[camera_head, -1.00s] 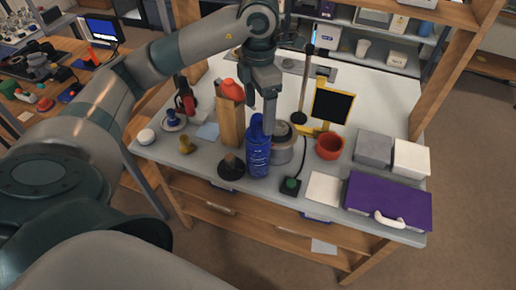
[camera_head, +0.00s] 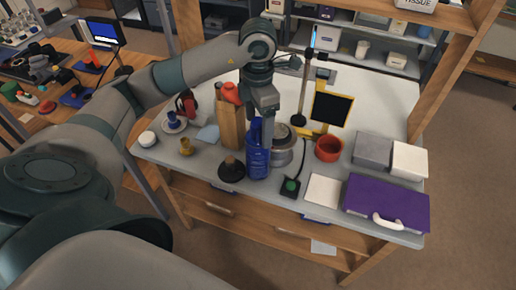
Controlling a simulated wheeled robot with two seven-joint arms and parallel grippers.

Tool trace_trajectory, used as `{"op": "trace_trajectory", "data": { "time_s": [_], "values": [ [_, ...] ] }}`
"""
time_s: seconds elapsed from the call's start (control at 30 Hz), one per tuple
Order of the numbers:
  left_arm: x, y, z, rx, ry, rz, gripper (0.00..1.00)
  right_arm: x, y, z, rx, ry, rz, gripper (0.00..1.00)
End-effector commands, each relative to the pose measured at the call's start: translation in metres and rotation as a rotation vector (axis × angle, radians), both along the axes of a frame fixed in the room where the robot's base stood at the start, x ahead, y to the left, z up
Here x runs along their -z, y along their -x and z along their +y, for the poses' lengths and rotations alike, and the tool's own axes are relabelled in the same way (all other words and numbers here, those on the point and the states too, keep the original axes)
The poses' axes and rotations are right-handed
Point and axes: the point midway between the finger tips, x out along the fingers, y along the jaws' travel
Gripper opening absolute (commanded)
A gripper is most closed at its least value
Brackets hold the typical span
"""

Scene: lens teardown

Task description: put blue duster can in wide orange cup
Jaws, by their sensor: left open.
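The blue duster can (camera_head: 257,165) stands upright near the front edge of the white table, left of centre. My left gripper (camera_head: 260,136) points down at the can from above, with its fingers at the can's upper part; it is open. One finger hides part of the can's right side, and I cannot tell if it touches. The wide orange cup (camera_head: 328,149) stands upright to the right of the can. My right gripper is not in view.
A grey round device (camera_head: 283,150) stands close behind the can, with a black-based plunger (camera_head: 231,170) at its left. A wooden block (camera_head: 229,124), a black panel on a yellow stand (camera_head: 332,108) and a purple case (camera_head: 388,200) are nearby. The table's back is mostly clear.

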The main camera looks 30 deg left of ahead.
Motion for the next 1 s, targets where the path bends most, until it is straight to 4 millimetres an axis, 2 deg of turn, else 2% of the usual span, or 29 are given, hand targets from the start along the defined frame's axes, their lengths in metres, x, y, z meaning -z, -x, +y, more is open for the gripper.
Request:
{"op": "trace_trajectory", "data": {
  "time_s": [0.07,0.3,0.8,0.87,1.0],
  "values": [
    [0.006,0.002,0.001,-0.001,-0.002,0.006,0.76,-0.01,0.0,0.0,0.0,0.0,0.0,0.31],
    [0.029,0.001,0.001,0.0,0.0,0.001,0.76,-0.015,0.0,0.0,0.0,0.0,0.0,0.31],
    [0.031,0.001,0.001,0.0,0.0,0.0,0.76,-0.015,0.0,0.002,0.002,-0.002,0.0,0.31],
    [0.031,0.0,0.001,0.0,0.0,0.0,0.64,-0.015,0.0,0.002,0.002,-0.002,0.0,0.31],
    [0.031,0.001,0.001,0.0,0.0,0.0,0.31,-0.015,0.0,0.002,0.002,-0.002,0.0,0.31]
  ]
}}
